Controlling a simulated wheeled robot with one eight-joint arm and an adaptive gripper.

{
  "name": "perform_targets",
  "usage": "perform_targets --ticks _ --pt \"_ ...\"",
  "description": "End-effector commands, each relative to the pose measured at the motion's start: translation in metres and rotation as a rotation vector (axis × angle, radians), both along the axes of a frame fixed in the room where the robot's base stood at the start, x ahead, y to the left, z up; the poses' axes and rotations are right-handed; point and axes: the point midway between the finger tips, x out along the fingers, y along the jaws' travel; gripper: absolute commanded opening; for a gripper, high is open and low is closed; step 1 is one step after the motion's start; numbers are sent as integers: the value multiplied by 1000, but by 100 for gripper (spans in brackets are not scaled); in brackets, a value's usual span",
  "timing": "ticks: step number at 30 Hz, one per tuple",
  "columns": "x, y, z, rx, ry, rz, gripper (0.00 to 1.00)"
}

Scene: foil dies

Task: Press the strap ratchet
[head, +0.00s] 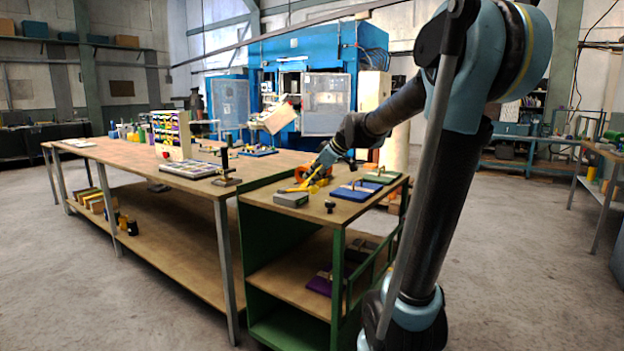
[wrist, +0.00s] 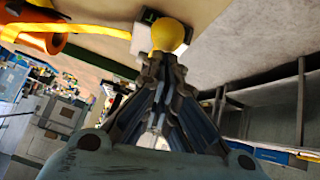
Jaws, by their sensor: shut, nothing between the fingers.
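The strap ratchet is at the front left corner of the green cart's top. In the head view its yellow part (head: 297,189) lies by a grey block (head: 291,199). The orange roll (head: 317,172) also shows in the head view. My gripper (wrist: 160,62) is shut and empty, its tips at the yellow knob and partly covering it. I cannot tell whether they touch it.
On the green cart (head: 285,228), a small black knob (head: 329,205), a blue plate (head: 353,191) and a green plate (head: 381,176) lie right of the ratchet. A long wooden workbench (head: 115,153) adjoins on the left, with a black stand (head: 226,168) near its corner.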

Motion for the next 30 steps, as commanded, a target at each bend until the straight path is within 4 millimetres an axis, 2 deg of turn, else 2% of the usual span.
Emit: perform_targets --ticks 2,8,16,30 --pt "-4 -3 -6 -11 7 1 0" --pt "-4 0 -1 -11 7 1 0" --pt "2 20 35 -3 2 1 0" --pt "-35 -28 88 -1 1 -5 0"
